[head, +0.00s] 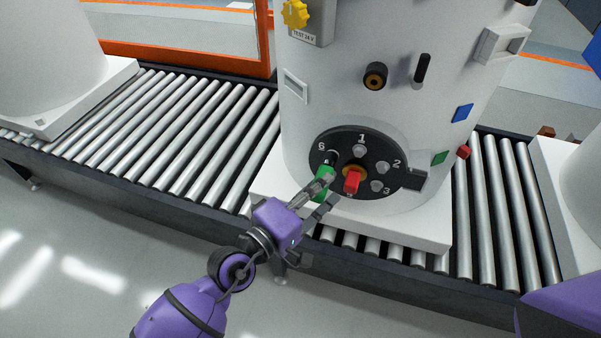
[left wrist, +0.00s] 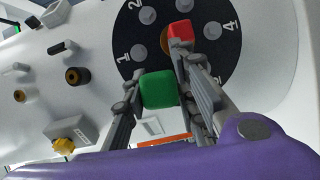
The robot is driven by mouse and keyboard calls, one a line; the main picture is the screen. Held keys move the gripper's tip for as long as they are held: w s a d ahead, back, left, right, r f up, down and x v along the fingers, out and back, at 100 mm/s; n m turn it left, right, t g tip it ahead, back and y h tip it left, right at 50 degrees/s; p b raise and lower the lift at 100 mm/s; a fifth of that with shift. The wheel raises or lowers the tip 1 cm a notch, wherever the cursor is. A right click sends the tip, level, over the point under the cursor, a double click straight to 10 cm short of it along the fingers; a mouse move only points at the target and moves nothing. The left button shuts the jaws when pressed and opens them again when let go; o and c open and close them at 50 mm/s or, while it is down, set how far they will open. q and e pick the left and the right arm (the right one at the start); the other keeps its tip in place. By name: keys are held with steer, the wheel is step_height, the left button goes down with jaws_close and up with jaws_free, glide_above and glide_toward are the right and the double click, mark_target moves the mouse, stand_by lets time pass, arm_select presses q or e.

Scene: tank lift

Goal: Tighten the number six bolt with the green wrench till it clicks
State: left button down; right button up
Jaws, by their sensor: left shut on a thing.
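A round black flange (head: 322,145) with numbered bolts sits low on the front of the white tank (head: 300,120). The labels 6, 1, 2 and 3 show in the head view. My left gripper (head: 328,189) is shut on the green wrench (head: 322,183), at the flange's left side. In the left wrist view the green handle (left wrist: 158,90) lies between the two fingers. The wrench's dark end (head: 331,157) is by the 6 label; whether it is seated on the bolt cannot be told. The number six bolt is hidden. My right gripper is out of view.
A red handle (head: 352,182) sticks out from the flange centre, close right of my left fingers. A dark block (head: 414,179) is at the flange's right edge. The tank stands on a roller conveyor (head: 180,125), with other tanks on both sides.

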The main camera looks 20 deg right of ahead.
arm_select(q)
steer(key=n+b, duration=0.2)
steer(key=b, duration=0.1)
steer(key=n+t+h+b, duration=0.1)
steer(key=n+b, duration=0.1)
steer(key=b, duration=0.1)
steer(key=n+t+h+b, duration=0.1)
steer(key=n+b, duration=0.1)
steer(key=b, duration=0.1)
steer(key=shift+f+n, duration=0.3)
steer(key=shift+n, duration=0.1)
steer(key=shift+r+n+t+b, duration=0.25)
steer(key=shift+n+t+b, duration=0.25)
steer(key=shift+n+t, duration=0.15)
steer(key=shift+r, duration=0.15)
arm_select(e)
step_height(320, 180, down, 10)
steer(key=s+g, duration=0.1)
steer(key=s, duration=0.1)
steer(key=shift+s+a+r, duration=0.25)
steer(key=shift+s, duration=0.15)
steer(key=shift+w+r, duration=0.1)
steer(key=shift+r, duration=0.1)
arm_select(q)
steer(key=shift+d+r+p, duration=0.1)
steer(key=shift+r+p, duration=0.05)
steer(key=shift+p, duration=0.45)
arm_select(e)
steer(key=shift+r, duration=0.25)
